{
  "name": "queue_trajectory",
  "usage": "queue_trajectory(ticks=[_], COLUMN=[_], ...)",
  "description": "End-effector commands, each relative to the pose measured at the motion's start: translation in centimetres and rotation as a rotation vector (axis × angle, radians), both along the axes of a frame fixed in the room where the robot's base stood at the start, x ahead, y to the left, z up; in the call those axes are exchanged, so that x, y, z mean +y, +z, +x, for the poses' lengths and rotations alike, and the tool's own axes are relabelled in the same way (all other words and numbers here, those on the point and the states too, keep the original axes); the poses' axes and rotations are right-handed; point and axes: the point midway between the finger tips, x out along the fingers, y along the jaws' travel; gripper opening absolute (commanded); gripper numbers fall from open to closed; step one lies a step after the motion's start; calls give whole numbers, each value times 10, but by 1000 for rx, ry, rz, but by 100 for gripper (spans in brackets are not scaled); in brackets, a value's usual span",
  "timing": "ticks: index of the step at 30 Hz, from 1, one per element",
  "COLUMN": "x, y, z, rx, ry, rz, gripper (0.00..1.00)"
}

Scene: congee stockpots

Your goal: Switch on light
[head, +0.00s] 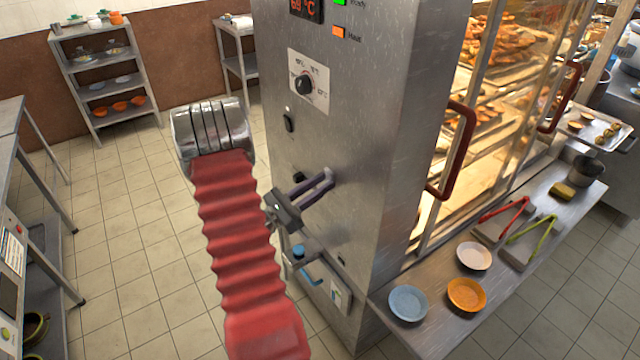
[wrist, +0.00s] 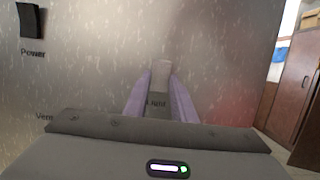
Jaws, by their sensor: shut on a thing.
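The light switch (wrist: 161,70) is a small pale rocker on the steel cabinet front, above a label reading "Light" that is partly hidden. In the wrist view my gripper (wrist: 160,84) has its two purple fingers around the switch, shut on it. In the head view my gripper (head: 329,177) reaches the front of the steel cabinet (head: 375,110), and its fingers hide the switch there. I cannot tell whether the light is on from the switch itself.
A black power switch (wrist: 29,20) sits up left, also seen in the head view (head: 289,121). A dial (head: 304,84) is above it. A glass-fronted food case with red handles (head: 457,150) adjoins on the right. Bowls (head: 408,302) and tongs (head: 503,210) lie on its ledge. Tiled floor is free left.

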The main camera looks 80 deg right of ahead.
Motion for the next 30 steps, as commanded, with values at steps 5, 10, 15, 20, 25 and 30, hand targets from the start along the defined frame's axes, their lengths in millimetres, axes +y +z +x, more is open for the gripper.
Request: queue_trajectory(ticks=[5,10,15,20,25,30], x=[1,1,1,0,1,9], y=[0,0,0,0,-1,-3], z=[-1,0,0,0,1,9], rx=[2,1,0,0,0,0], ry=[-2,-1,0,0,1,3], rz=[-1,0,0,0,0,1], gripper=[1,28,40,42,42,42])
